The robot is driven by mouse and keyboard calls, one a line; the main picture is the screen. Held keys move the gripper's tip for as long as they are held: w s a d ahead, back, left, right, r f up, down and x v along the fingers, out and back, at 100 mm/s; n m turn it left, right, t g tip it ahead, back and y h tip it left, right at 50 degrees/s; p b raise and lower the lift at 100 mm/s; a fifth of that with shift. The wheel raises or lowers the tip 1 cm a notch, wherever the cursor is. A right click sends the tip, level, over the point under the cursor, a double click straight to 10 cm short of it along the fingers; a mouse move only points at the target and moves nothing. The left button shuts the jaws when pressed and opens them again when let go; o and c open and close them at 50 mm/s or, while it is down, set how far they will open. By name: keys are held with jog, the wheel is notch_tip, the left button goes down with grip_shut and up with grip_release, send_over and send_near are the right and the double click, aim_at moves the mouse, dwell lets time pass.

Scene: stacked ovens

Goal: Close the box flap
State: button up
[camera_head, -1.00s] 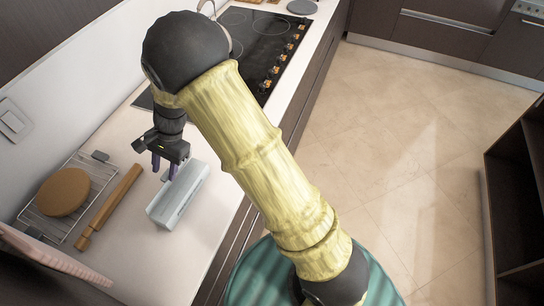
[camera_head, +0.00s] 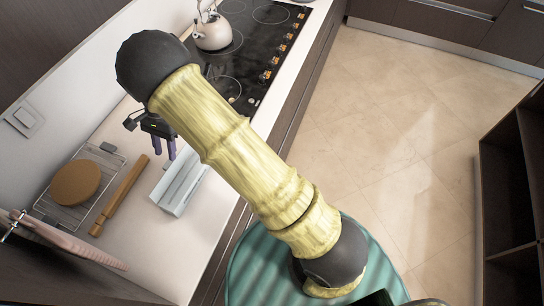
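The box (camera_head: 176,190) is a long, pale grey-white carton on the white counter. A lengthwise line runs along its top, where a flap seems to stand slightly raised; its exact angle is too small to tell. My gripper (camera_head: 166,152) has a dark body and two purple fingers pointing down with a gap between them. It is open and empty, over the far left end of the box. I cannot tell whether a fingertip touches the box. My yellow arm crosses the view and hides part of the counter behind it.
A rolling pin (camera_head: 120,195) and a wire rack (camera_head: 104,160) with a round brown board (camera_head: 75,183) lie left of the box. The black cooktop (camera_head: 255,45) with a kettle (camera_head: 212,32) is beyond. Counter in front of the box (camera_head: 150,250) is clear.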

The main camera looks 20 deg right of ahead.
jog(key=b+v, duration=0.3)
jog(key=v, duration=1.1)
jog(key=s+d+f+n+t+h+b, duration=0.1)
jog(key=s+d+f+n+t+b, duration=0.15)
jog(key=d, duration=0.45)
jog(key=s+d+f+n+t+b, duration=0.1)
jog(key=s+d+f, duration=0.15)
jog(key=d, duration=0.55)
jog(key=s+d+f+n+t+b, duration=0.1)
jog(key=s+d+f+n, duration=0.1)
jog(key=s, duration=0.5)
jog(key=s+d+f+n+t+h+b, duration=0.1)
jog(key=s+d+f+n+t+b, duration=0.1)
jog(key=s+d, duration=0.5)
jog(key=shift+s+f+n+h, duration=0.2)
jog(key=shift+f+n+h, duration=0.1)
jog(key=shift+f+n, duration=0.55)
jog(key=shift+w, duration=0.15)
